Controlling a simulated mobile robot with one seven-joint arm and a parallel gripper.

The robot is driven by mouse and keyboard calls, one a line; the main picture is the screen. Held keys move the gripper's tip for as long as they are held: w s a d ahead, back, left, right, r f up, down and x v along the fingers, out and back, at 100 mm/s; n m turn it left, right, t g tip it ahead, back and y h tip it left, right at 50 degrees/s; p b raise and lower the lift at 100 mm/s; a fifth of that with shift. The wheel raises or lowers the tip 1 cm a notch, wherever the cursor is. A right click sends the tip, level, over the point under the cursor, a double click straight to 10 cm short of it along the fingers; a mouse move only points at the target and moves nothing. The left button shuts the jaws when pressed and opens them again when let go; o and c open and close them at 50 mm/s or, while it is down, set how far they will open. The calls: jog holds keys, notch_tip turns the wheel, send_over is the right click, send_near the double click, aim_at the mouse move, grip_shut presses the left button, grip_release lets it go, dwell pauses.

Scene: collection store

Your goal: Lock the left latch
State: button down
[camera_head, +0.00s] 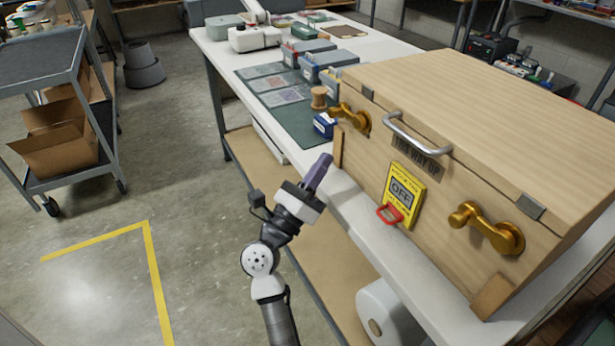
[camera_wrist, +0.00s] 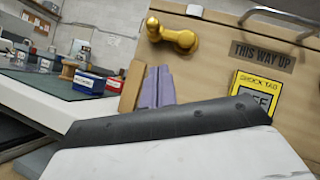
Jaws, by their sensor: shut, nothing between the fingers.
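The left latch (camera_head: 352,117) is a brass handle on the front of a wooden crate (camera_head: 440,150), near its upper left corner. In the wrist view the left latch (camera_wrist: 172,36) shows as a round brass base and a lever with a knob. My gripper (camera_head: 321,164) has purple fingers and is below and left of the latch, apart from it. In the wrist view my gripper (camera_wrist: 157,80) points up just below the latch, its fingers together and empty. A second brass latch (camera_head: 488,228) is on the crate's right side, its lever pointing left.
A silver handle (camera_head: 412,136) and a yellow shock tag (camera_head: 401,193) with a red pull are between the latches. The white table (camera_head: 222,50) holds grey boxes, a spool (camera_head: 319,97) and a green mat. A cart (camera_head: 55,75) stands left. Floor between is clear.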

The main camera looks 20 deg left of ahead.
aim_at(340, 115)
jog(key=shift+w+a+r+p, duration=0.1)
jog(key=shift+w+r+p, duration=0.3)
jog(key=shift+w+r, duration=0.35)
jog(key=shift+w+a+r+p, duration=0.1)
jog(key=shift+w+r+p, duration=0.3)
jog(key=shift+r, duration=0.5)
jog(key=shift+w+a+r+p, duration=0.1)
jog(key=shift+w+r+p, duration=0.25)
jog(key=shift+w+r, duration=0.4)
jog(key=shift+s+m+h+b, duration=0.15)
jog(key=shift+m+h+b, duration=0.2)
jog(key=shift+b, duration=0.35)
